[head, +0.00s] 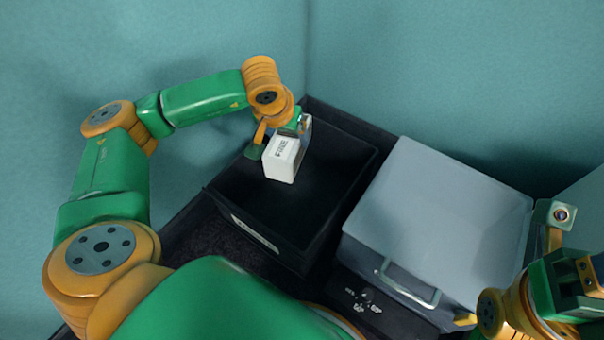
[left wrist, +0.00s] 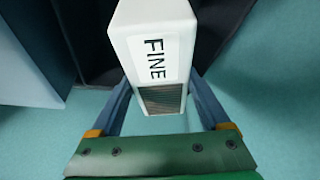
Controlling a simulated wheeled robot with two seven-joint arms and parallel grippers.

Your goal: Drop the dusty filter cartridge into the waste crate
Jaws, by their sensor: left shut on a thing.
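The filter cartridge (head: 282,160) is a white block with a printed label. In the left wrist view the cartridge (left wrist: 155,45) reads "FINE" and shows a brownish-grey ribbed patch near the fingers. My left gripper (head: 281,141) is shut on it. In the left wrist view the left gripper's fingers (left wrist: 162,98) stand either side of it. The cartridge is held over the back part of an open black crate (head: 233,212), apart from its floor as far as I can tell. The crate has a pale label strip, unreadable here. My right gripper (head: 574,285) is at the right edge, partly cut off.
A grey box (head: 440,215) with a flat closed top and a metal handle stands right of the black crate. Small white pieces (head: 362,300) lie on the dark surface in front of it. Teal walls close in behind and at the left.

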